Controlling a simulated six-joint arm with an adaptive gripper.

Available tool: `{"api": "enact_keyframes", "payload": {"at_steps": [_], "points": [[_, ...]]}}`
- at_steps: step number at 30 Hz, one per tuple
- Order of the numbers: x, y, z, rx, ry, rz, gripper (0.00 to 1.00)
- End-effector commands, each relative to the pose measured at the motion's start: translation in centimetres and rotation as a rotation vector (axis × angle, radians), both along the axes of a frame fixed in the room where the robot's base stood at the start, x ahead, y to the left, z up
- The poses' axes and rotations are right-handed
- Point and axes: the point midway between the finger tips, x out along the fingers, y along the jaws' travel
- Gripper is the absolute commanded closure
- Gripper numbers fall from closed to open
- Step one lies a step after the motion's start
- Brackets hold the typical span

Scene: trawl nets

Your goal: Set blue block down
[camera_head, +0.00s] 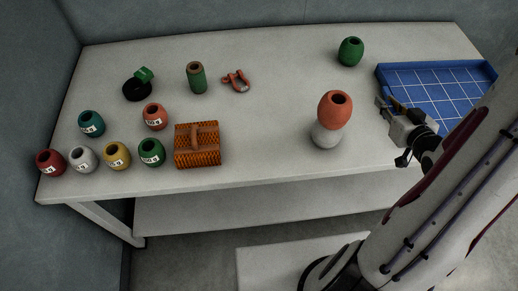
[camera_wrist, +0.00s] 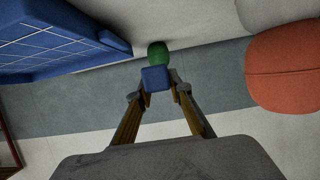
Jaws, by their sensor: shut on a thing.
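The blue block (camera_wrist: 156,79) is a small cube between the fingertips of my gripper (camera_wrist: 157,84) in the wrist view. The fingers touch it from both sides. In the head view my gripper (camera_head: 386,102) is at the left edge of the blue tray (camera_head: 432,66), with its fingers pointing up and left. The block cannot be made out clearly there. The tray has a white grid on its floor and also shows at the upper left of the wrist view (camera_wrist: 50,42). I cannot tell how high the block is above the table.
A green barrel (camera_head: 350,51) stands farther back; an orange barrel (camera_head: 334,110) sits on a white one (camera_head: 326,136) left of my gripper. An orange basket (camera_head: 197,158), several labelled barrels and small items are at the left. The table (camera_head: 270,120) is clear between.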

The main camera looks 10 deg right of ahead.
Motion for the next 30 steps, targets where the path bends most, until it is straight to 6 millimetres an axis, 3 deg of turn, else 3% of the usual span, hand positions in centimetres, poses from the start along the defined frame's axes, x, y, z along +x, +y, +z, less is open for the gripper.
{"api": "enact_keyframes", "payload": {"at_steps": [17,26,30], "points": [[0.0,0.0,7.4,-0.005,-0.003,0.000,1.00],[0.0,0.0,10.2,-0.004,-0.001,-0.001,1.00],[1.4,0.6,10.7,-0.001,-0.001,-0.008,1.00]]}}
